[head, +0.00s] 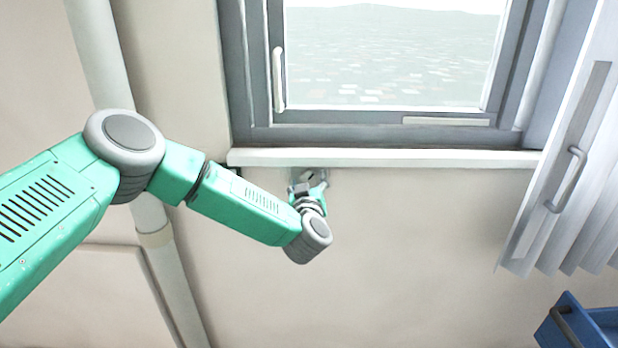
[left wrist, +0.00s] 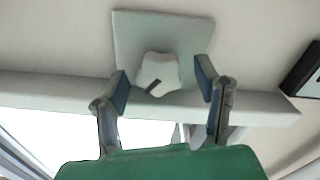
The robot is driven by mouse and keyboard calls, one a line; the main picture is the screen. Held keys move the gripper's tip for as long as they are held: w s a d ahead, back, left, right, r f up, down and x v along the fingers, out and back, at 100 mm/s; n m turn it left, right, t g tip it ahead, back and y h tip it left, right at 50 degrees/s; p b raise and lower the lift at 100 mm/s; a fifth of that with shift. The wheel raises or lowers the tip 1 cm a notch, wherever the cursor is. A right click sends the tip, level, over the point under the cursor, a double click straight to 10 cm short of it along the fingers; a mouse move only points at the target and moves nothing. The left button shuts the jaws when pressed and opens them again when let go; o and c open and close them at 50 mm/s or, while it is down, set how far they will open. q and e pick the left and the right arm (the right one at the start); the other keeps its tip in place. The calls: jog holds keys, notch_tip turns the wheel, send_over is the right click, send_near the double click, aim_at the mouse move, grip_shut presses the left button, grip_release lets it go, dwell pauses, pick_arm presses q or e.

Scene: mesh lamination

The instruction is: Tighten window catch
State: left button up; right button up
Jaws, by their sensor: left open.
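The window catch shows in the left wrist view as a pale, lobed knob (left wrist: 157,70) with a dark pointer mark, on a square grey-green plate (left wrist: 130,38). In the head view the plate (head: 297,174) is on the wall just below the window sill, partly hidden by my left gripper (head: 311,186). My left gripper is open, and in the left wrist view its two fingers (left wrist: 163,86) stand on either side of the knob with gaps. I cannot tell whether the fingertips reach the knob's depth. My right gripper is not in view.
The white sill (head: 400,158) juts out just above the plate. The window (head: 390,60) has a white handle (head: 279,80) on its left side. Pale vertical slats with a grey handle (head: 567,180) hang at right, above a blue bin (head: 575,325). A pipe (head: 150,240) runs down at left.

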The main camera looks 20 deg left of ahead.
pick_arm(q)
jog(key=shift+x, duration=0.75)
jog(key=c, duration=1.2)
jog(key=shift+r+m, duration=0.1)
jog(key=shift+m, duration=0.4)
jog(key=m+p, duration=0.1)
jog(key=m, duration=0.2)
jog(key=shift+d, duration=0.1)
jog(key=m, duration=0.3)
jog(key=shift+m+p, duration=0.3)
jog(key=shift+p, duration=0.1)
jog(key=shift+m, duration=1.7)
